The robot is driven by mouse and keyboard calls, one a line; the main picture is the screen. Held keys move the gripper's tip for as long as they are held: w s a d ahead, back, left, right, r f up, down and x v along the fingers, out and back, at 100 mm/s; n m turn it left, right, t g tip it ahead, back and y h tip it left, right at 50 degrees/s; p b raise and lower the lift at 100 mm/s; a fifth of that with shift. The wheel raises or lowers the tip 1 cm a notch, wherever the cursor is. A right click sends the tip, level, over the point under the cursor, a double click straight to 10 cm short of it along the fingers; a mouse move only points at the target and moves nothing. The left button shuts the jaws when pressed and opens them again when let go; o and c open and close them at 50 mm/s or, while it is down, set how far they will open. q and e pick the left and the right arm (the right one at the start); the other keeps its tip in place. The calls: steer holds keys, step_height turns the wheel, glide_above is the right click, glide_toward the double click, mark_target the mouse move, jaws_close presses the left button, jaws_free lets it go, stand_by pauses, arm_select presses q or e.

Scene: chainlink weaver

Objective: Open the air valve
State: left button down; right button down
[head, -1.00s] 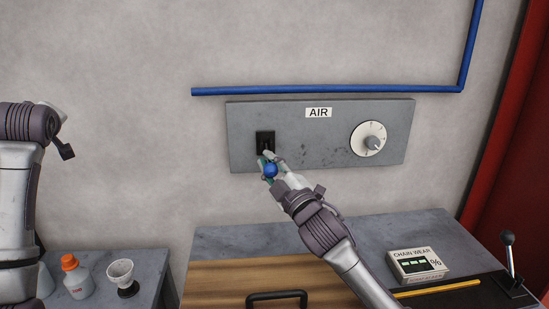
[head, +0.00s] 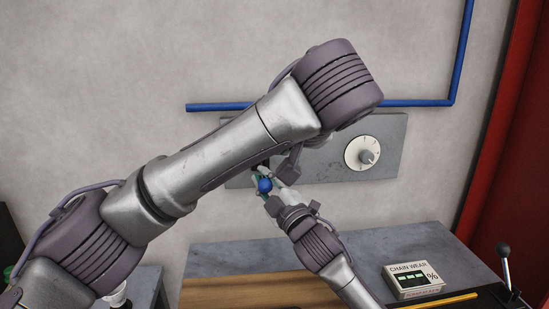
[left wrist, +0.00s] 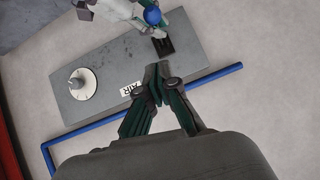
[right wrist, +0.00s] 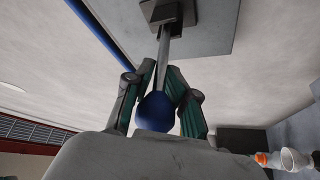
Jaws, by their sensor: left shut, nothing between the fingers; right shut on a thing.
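The air valve's lever ends in a blue ball knob (head: 265,184), also seen in the left wrist view (left wrist: 152,17) and the right wrist view (right wrist: 155,112). Its shaft runs to a black housing (right wrist: 165,12) on the grey panel (head: 340,165). My right gripper (right wrist: 160,75) is shut on the lever, with the fingers on either side of the shaft. My left gripper (left wrist: 158,68) is shut and empty in front of the panel, between the AIR label (left wrist: 131,88) and the black housing (left wrist: 163,47). In the head view my left arm hides the label and most of the housing.
A white dial (head: 362,153) is at the panel's right end. A blue pipe (head: 420,103) runs above the panel. Below are a workbench (head: 215,262) and a chain wear box (head: 414,281). My two arms are close together at the panel's left part.

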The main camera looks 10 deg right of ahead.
arm_select(q)
glide_toward(264, 178)
steer(key=w+r, duration=0.2)
steer(key=w, duration=0.1)
steer(key=shift+w+a+f, duration=0.1)
steer(key=shift+w+f, duration=0.05)
steer(key=shift+f, duration=0.6)
steer(key=shift+w+a+f, duration=0.1)
steer(key=shift+w+f, duration=0.05)
steer(key=shift+f, duration=0.65)
steer(key=shift+w+a+f, duration=0.1)
steer(key=shift+w+f, duration=0.05)
steer(key=shift+f, duration=0.6)
